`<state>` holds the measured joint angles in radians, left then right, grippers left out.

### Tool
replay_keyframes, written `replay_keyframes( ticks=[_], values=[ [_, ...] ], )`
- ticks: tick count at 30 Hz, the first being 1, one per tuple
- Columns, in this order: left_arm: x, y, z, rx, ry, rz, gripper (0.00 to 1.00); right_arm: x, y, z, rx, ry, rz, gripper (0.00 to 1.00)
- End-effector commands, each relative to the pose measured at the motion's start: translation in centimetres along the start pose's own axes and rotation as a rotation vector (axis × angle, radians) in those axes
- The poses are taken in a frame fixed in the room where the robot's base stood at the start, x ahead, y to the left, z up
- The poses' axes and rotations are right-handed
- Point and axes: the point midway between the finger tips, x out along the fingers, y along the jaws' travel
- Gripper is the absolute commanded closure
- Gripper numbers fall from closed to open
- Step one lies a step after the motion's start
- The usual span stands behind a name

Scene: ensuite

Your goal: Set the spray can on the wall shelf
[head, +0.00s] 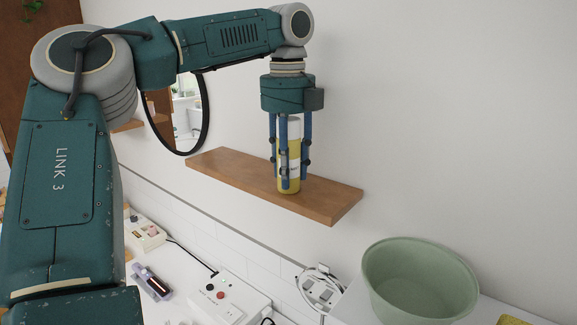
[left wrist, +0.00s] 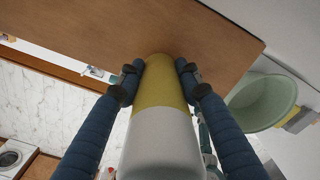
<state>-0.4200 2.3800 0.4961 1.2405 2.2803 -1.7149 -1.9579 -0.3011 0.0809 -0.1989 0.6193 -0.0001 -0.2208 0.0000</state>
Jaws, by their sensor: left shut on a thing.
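The spray can (head: 290,172), yellow with a white top, is upright at the wooden wall shelf (head: 325,202). Its base appears to be at the shelf's surface, though I cannot tell whether it touches. My left gripper (head: 289,170) points down from above, with its blue fingers closed around the can. In the left wrist view the can (left wrist: 164,125) lies between the two fingers (left wrist: 158,72), and the shelf board (left wrist: 215,40) is beyond its yellow end. My right gripper is not in view.
A round black-framed mirror (head: 205,115) hangs behind the shelf's left end. A green bowl (head: 420,280) stands below right. A white box with red and black knobs (head: 228,299) and cables lie on the white counter below. The shelf's right end is bare.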

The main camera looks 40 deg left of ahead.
Motion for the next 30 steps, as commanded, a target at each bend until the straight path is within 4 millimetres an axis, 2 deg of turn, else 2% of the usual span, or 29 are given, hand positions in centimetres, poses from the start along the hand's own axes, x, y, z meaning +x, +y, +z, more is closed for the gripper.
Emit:
replay_keyframes(
  ticks=[6,7,9,20,23,30],
  values=[
    [0.3,0.0,0.0,0.001,0.000,0.000,0.94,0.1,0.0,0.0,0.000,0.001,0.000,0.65],
    [0.3,0.0,0.0,0.000,0.000,0.001,0.61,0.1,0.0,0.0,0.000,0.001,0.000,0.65],
    [0.3,0.0,0.0,0.000,0.000,0.001,0.47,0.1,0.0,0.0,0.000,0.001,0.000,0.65],
    [-0.2,0.0,0.0,-0.001,-0.002,0.000,0.46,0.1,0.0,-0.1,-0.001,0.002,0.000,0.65],
    [-1.3,-0.1,0.1,-0.003,-0.003,-0.001,0.46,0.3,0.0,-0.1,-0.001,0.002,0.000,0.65],
    [-5.5,-0.1,0.0,-0.002,-0.002,0.000,0.46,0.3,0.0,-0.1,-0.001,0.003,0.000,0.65]
  ],
)
